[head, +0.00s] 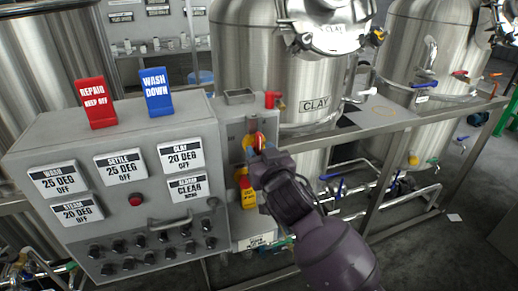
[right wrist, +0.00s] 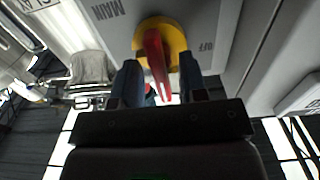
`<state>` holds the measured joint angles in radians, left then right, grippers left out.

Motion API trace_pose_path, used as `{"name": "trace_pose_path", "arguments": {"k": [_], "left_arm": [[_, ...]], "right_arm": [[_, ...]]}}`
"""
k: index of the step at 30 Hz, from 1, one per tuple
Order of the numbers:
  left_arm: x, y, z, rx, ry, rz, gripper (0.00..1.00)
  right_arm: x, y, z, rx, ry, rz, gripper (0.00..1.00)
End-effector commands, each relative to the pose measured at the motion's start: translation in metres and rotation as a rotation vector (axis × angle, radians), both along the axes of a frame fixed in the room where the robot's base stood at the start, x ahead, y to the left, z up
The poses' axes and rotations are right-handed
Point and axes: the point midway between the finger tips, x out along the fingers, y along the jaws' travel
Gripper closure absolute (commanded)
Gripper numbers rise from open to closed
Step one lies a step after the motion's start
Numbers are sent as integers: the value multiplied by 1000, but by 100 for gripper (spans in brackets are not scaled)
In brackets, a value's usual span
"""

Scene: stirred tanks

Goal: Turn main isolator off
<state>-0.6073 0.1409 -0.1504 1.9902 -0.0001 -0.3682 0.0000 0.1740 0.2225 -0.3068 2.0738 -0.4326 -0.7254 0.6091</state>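The main isolator is a red handle (right wrist: 157,62) on a round yellow plate (right wrist: 181,33), set on a grey panel lettered MAIN and OFF. In the head view the red handle (head: 257,138) shows on the narrow box right of the control panel, partly hidden by my gripper. My right gripper (right wrist: 160,78) is at the isolator, one finger on each side of the handle. A gap shows between handle and right finger; contact on the left is unclear. The fingers are open around the handle. My left gripper is not in view.
The grey control panel (head: 127,212) carries labels, knobs and a red button. Red REPAIR (head: 96,103) and blue WASH DOWN (head: 157,92) signs stand on top. A yellow-and-red item (head: 247,191) is below the isolator. Steel tanks, including CLAY (head: 250,75), and pipework stand behind and right.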

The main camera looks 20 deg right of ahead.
Motion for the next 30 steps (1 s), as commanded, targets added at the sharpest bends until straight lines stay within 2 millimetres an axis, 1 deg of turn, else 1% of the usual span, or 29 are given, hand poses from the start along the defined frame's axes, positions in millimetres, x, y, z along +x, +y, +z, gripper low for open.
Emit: {"name": "trace_pose_path", "arguments": {"k": [3,6,14,17,21,22,30], "left_arm": [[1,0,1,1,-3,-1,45],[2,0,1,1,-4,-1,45],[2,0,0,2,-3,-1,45],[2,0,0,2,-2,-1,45],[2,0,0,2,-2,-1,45],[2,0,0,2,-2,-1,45],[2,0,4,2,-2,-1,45]], "right_arm": [[9,0,0,-2,-1,0,61],[12,0,0,-1,-1,0,61],[12,0,0,0,0,0,61],[12,0,0,0,0,0,74],[12,0,0,0,0,0,96],[12,0,0,0,0,0,98],[12,0,1,-32,-1,0,98]]}}
